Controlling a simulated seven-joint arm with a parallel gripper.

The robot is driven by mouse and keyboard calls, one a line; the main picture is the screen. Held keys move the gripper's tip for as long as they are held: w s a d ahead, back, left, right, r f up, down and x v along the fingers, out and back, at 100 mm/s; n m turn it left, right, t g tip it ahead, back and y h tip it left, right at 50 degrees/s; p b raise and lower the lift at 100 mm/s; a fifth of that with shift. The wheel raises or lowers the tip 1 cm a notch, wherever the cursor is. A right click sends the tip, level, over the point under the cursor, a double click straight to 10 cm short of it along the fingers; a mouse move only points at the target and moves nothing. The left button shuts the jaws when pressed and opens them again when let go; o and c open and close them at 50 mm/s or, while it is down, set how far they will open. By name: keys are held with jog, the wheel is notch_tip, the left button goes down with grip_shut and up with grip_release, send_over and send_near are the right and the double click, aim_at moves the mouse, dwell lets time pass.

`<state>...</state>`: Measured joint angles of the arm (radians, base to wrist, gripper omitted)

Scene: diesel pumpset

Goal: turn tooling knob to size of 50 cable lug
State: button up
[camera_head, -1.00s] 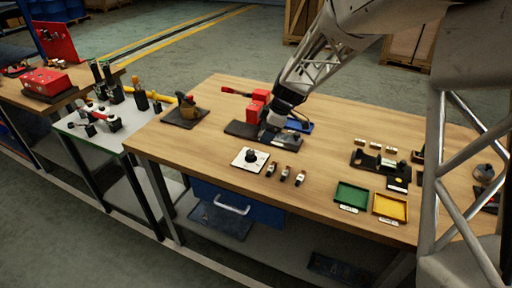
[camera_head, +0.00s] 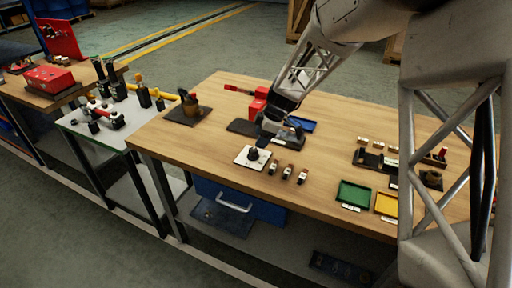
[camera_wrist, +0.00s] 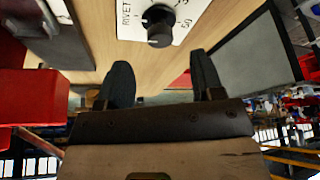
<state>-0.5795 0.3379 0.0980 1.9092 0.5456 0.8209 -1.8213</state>
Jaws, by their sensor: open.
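The tooling knob (camera_head: 253,154) is black and sits on a white square plate (camera_head: 240,160) on the wooden table. In the wrist view the knob (camera_wrist: 159,27) is at the top centre, and its plate (camera_wrist: 130,22) carries partly visible lettering and a "50" mark to the right of the knob. My gripper (camera_wrist: 162,78) is open and empty, its two dark fingers apart, with the knob beyond the gap between them. In the head view my gripper (camera_head: 266,138) is just behind the knob, apart from it. Where the knob's pointer aims is hard to tell.
Several small lug-like pieces (camera_head: 287,172) stand right of the plate. A red tool (camera_head: 258,104) and a blue tray (camera_head: 301,124) are behind my gripper. Green (camera_head: 354,194) and yellow (camera_head: 386,204) trays lie at the front right.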

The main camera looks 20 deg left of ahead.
aim_at(255, 149)
jog(key=shift+x, duration=2.55)
jog(key=c, duration=0.9)
